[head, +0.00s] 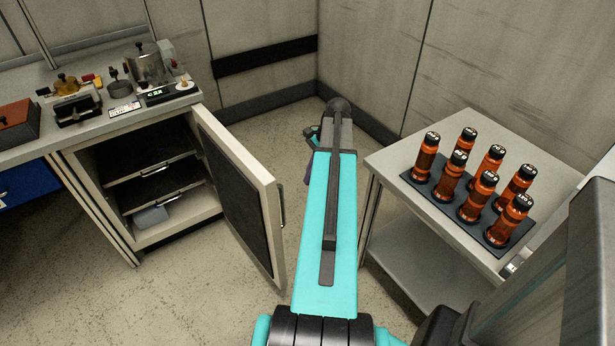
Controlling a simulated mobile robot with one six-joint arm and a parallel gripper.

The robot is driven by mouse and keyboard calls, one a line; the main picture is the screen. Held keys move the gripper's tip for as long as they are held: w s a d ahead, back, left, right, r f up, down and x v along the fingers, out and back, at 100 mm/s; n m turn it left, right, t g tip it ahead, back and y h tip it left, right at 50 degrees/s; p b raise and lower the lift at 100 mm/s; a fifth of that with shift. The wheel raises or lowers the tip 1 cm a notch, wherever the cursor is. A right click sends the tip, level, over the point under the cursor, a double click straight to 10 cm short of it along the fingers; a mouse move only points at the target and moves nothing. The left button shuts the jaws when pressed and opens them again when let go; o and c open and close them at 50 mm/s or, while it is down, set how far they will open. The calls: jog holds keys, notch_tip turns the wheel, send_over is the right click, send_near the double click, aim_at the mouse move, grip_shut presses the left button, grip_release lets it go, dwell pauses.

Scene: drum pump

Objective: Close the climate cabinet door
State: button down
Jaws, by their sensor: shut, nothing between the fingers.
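The climate cabinet (105,215) stands under the counter on the left, with two dark shelves showing inside. Its door (266,190) is wide open and swung out toward me. The dark inner panel of the door faces left, and a handle (282,205) shows on its outer side at the right. My teal arm reaches forward to the right of the door, with a strip of floor showing between them. Small dark wrist parts show at the arm's far left side. My gripper's fingers are hidden behind the arm.
A side table (400,200) on the right holds a dark mat with several amber bottles (470,205). The counter (150,108) above the cabinet carries a metal pot and small devices. A pale blue box (151,217) lies low in the cabinet. Floor is clear beyond the door.

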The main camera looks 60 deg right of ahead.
jog(key=w+a+f, duration=0.3)
jog(key=a+f, duration=0.3)
jog(key=f, duration=0.1)
jog(key=shift+w+a+f+p, duration=0.15)
jog(key=shift+w+f+p, duration=0.05)
jog(key=shift+f+p, duration=0.2)
jog(key=shift+a, duration=0.15)
dwell(0.4)
